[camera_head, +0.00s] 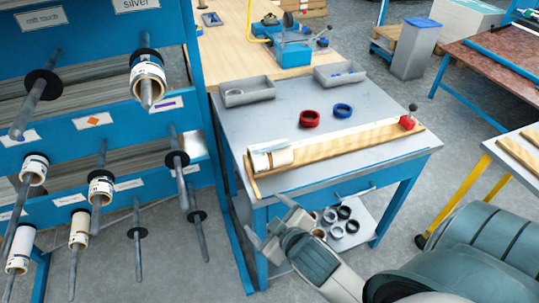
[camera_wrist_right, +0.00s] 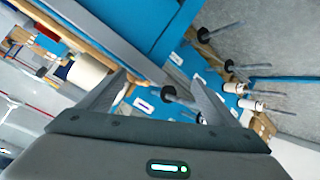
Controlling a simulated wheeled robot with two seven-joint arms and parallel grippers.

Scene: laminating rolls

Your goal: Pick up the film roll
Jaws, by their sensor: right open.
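Several film rolls sit on rods of the blue rack at the left, among them a white roll at the top (camera_head: 147,76) and a lower one (camera_head: 101,188). My right gripper (camera_head: 265,220) is open and empty, in front of the table and to the right of the rack. In the right wrist view its fingers (camera_wrist_right: 158,82) are spread with nothing between them, and rack rolls (camera_wrist_right: 248,104) show beyond. My left gripper is not in view.
The table (camera_head: 228,125) holds grey trays (camera_head: 247,92), a red ring (camera_head: 309,118) and a blue ring (camera_head: 342,111). Several dark and light rings lie on its lower shelf (camera_head: 352,232). Empty rods with black discs (camera_head: 136,233) stick out of the rack. Floor between rack and table is clear.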

